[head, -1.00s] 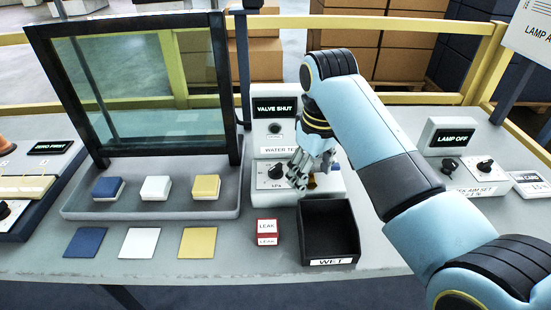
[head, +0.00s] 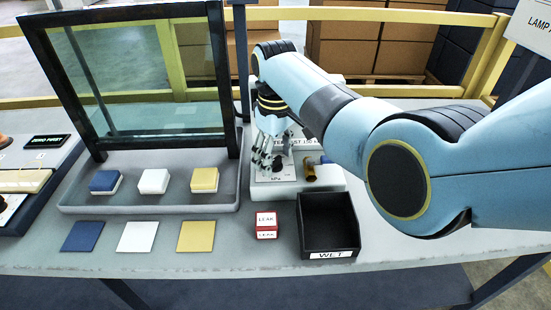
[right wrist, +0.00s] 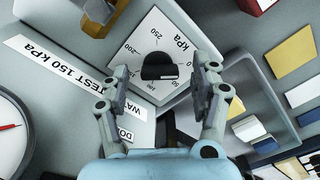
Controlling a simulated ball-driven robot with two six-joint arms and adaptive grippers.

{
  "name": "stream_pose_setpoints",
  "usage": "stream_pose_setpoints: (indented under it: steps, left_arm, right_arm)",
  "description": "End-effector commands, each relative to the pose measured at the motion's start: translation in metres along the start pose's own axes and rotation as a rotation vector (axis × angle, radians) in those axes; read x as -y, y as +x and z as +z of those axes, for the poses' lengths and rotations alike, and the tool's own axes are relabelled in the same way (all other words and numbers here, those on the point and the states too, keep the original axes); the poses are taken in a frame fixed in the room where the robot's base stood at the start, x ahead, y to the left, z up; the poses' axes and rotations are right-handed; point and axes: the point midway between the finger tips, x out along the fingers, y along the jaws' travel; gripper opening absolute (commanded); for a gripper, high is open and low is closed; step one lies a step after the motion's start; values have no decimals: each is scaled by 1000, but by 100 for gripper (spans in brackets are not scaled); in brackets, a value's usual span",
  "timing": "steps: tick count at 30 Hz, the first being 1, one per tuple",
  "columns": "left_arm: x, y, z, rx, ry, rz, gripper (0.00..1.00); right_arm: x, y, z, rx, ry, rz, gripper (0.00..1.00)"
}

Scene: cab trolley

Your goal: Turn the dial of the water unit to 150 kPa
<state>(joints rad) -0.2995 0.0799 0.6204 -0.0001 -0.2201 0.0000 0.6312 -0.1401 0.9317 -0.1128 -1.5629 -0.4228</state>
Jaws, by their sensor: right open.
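The water unit (head: 331,182) stands at the back of the bench, partly hidden by my right arm. Its white dial plate (head: 266,178) is marked kPa. In the right wrist view the black dial knob (right wrist: 160,68) sits on the plate (right wrist: 150,35), with printed numbers around it; I cannot tell its exact setting. My right gripper (head: 270,155) is over the dial. In the right wrist view it (right wrist: 162,85) is open, its fingers either side of the knob with gaps. A strip on the unit reads "TEST 150 kPa" (right wrist: 75,82). My left gripper is not in view.
A brass fitting (head: 309,170) is right beside the dial. In front stand a black bin (head: 330,245) marked WET and a red-and-white LEAK block (head: 266,226). A framed glass screen (head: 140,85) and a tray (head: 150,209) with several blocks are left.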

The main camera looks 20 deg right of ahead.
Motion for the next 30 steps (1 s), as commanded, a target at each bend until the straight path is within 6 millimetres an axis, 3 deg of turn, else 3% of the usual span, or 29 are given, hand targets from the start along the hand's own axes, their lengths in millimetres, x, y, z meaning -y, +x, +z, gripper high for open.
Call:
stream_pose_setpoints:
  steps: [11, 24, 30]
  left_arm:
    - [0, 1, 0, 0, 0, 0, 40]
    - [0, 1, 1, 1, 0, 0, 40]
    - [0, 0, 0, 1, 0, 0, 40]
  right_arm:
    - [0, 8, 0, -1, 1, 1, 63]
    - [0, 8, 0, 0, 1, 1, 8]
    - [0, 8, 0, 0, 14, 1, 8]
